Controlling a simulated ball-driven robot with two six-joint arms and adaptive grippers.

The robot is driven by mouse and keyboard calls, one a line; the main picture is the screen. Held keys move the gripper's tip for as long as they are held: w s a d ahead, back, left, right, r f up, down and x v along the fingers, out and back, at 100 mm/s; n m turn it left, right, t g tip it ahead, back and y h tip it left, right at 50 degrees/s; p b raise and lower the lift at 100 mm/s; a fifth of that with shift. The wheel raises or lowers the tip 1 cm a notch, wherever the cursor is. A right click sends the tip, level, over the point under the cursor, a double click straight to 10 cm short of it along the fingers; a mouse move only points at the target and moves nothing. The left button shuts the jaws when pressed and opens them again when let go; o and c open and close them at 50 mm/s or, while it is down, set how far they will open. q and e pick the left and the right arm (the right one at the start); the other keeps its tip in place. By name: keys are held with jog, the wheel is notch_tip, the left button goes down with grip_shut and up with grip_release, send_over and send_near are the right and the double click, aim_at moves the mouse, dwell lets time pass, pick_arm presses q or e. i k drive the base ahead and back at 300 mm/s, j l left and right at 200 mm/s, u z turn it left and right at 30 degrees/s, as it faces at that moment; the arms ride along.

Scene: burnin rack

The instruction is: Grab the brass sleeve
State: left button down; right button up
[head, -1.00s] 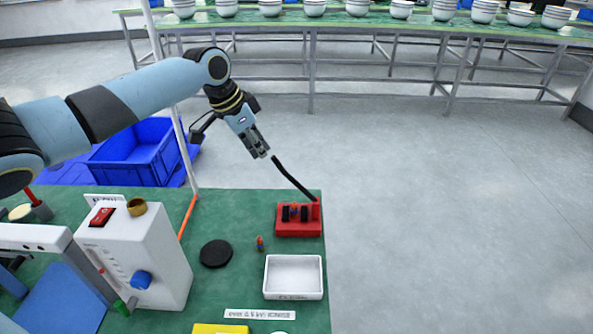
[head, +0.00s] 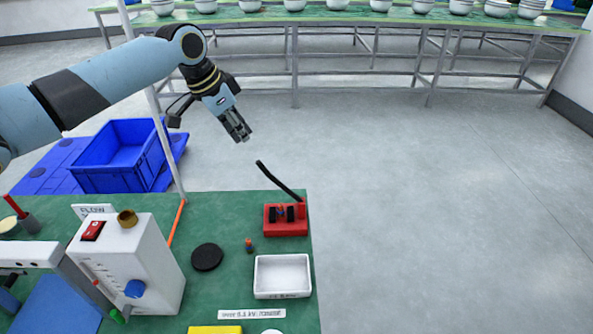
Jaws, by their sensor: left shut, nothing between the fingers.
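The brass sleeve (head: 127,218) is a short gold-brown ring. It sits on top of the white instrument box (head: 128,262) at the left of the green bench, beside a red switch. My left gripper (head: 246,138) is shut and empty. It hangs in the air beyond the bench's far edge, up and to the right of the sleeve and well apart from it. My right gripper is not in the head view.
A red holder (head: 286,222) with a black curved tube stands at the bench's right edge. A white tray (head: 282,292), a black disc (head: 207,257) and a small orange-and-blue part (head: 249,245) lie nearby. A thin upright post (head: 160,120) rises behind the box. A blue crate (head: 122,158) stands beyond.

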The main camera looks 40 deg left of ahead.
aim_at(280, 209)
jog(key=k, duration=1.5)
